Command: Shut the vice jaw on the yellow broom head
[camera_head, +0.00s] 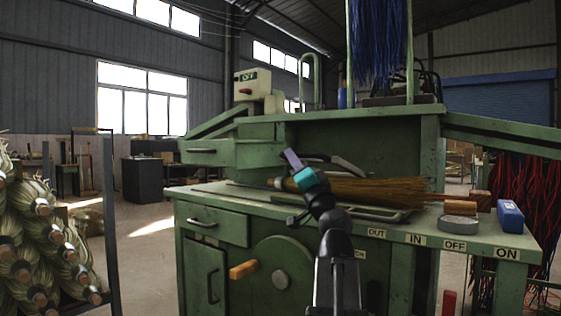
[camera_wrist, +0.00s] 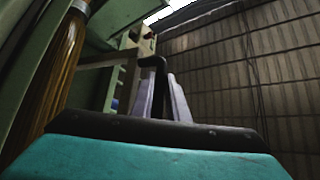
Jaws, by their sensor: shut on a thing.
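The yellow broom head (camera_head: 375,191) lies on its side on the green bench, bristles pointing right. Its bristles also show along the left of the wrist view (camera_wrist: 52,85). My gripper (camera_head: 291,157) is at the left end of the broom, above the bench top. In the wrist view my gripper's pale fingers (camera_wrist: 163,100) are shut on a black lever (camera_wrist: 157,66) that stands up between them. Which part is the vice jaw is hard to tell; my gripper and wrist hide some of that area.
A grey round tin (camera_head: 457,228), a wooden block (camera_head: 461,208) and a blue box (camera_head: 510,215) sit at the bench's right. A green drawer (camera_head: 220,152) juts out at the left. Blue bristles (camera_head: 377,40) hang above. Broom bundles (camera_head: 40,240) are stacked far left.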

